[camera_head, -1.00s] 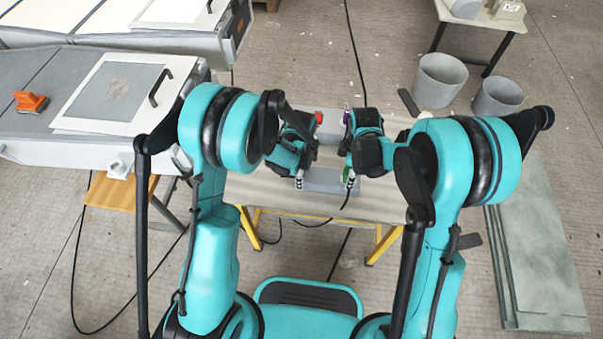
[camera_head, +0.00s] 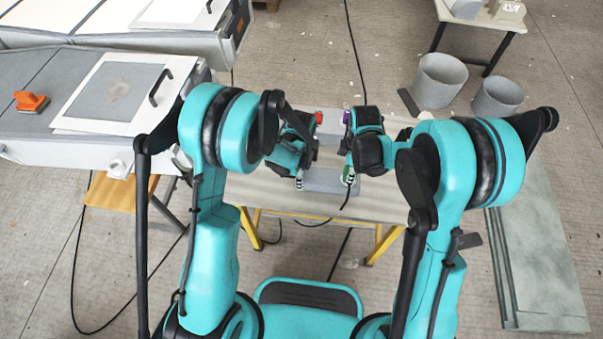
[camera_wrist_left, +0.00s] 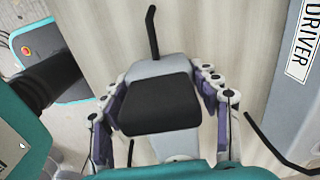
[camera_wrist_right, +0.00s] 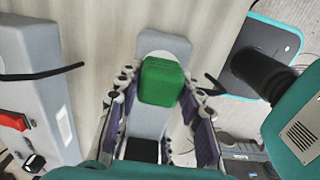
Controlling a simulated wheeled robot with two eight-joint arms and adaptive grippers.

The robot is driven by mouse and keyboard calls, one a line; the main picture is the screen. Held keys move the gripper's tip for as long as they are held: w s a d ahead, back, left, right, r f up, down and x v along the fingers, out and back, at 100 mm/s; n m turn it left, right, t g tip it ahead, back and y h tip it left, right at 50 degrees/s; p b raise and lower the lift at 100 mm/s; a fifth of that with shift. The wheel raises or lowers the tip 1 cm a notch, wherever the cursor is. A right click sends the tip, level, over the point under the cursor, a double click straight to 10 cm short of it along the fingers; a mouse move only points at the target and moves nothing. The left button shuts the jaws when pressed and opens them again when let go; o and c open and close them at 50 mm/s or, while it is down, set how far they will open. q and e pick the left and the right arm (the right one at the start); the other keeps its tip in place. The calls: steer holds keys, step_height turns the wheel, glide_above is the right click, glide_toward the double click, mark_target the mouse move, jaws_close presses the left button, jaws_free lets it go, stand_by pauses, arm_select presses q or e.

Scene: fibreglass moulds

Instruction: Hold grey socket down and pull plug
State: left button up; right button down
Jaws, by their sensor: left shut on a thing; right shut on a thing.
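The grey socket (camera_wrist_left: 150,68) lies on the table, with a black block (camera_wrist_left: 162,105) on it, seen between the fingers in the left wrist view. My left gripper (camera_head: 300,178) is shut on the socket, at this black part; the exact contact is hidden. A green plug (camera_wrist_right: 161,82) stands out on the grey body in the right wrist view. My right gripper (camera_head: 348,177) is shut around the green plug, which still sits against the grey body. The green also shows in the head view. Whether there is any gap under the plug cannot be told.
A grey box labelled DRIVER (camera_wrist_left: 300,60) stands behind the socket, with a red switch (camera_wrist_right: 14,119). Black cables run close to both grippers. The table (camera_head: 260,195) has bare room on the left and right. Grey cylinders (camera_head: 440,82) stand on the floor beyond it.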

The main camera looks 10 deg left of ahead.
steer(key=shift+r, duration=2.7)
steer(key=shift+r, duration=0.15)
steer(key=shift+r, duration=2.35)
arm_select(q)
steer(key=o, duration=1.7)
step_height(320, 180, up, 12)
